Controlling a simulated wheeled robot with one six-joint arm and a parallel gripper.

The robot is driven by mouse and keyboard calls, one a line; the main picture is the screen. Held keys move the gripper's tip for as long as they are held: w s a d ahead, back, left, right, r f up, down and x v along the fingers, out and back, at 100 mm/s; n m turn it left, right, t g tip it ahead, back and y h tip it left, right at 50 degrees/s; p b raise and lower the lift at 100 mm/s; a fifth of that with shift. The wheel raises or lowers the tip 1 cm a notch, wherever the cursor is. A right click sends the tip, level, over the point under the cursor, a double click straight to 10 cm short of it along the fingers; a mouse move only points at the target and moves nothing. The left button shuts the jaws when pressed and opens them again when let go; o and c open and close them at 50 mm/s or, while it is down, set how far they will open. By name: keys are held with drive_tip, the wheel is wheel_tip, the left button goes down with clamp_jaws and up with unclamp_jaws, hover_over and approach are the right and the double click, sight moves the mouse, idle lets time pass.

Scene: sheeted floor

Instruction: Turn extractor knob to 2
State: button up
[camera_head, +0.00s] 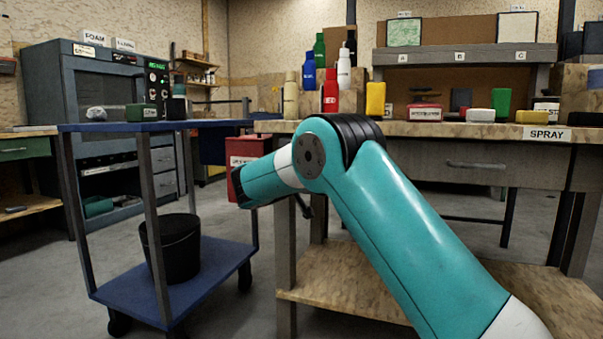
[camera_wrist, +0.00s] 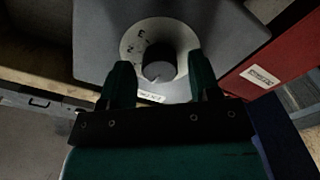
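In the wrist view a dark round knob (camera_wrist: 158,64) sits on a pale dial plate (camera_wrist: 187,38) on a grey box face (camera_wrist: 98,30). Small dark marks lie along the plate's left and upper left; I cannot read them surely. A faint light line shows at the knob's lower edge; the setting is unclear. A white label (camera_wrist: 151,97) lies below the dial, partly behind my gripper. My gripper (camera_wrist: 159,60) is open, one finger on each side of the knob, with visible gaps. Depth and contact are hard to judge. In the head view the knob is not visible.
A red box (camera_wrist: 262,68) with a white label is right of the grey box; it also shows in the head view (camera_head: 246,148). A blue cart (camera_head: 205,268) carrying a black bin (camera_head: 172,247) stands left. Bottles and blocks line the wooden bench (camera_head: 455,130) behind my arm.

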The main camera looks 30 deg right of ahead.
drive_tip(key=c, duration=0.8)
drive_tip(key=shift+o, duration=0.2)
drive_tip(key=shift+f+m+b, duration=0.1)
drive_tip(key=shift+m+b, duration=0.25)
drive_tip(key=shift+m, duration=0.05)
drive_tip(key=shift+m+b, duration=5.55)
drive_tip(key=shift+m, duration=1.85)
drive_tip(key=o, duration=0.9)
drive_tip(key=shift+s, duration=0.1)
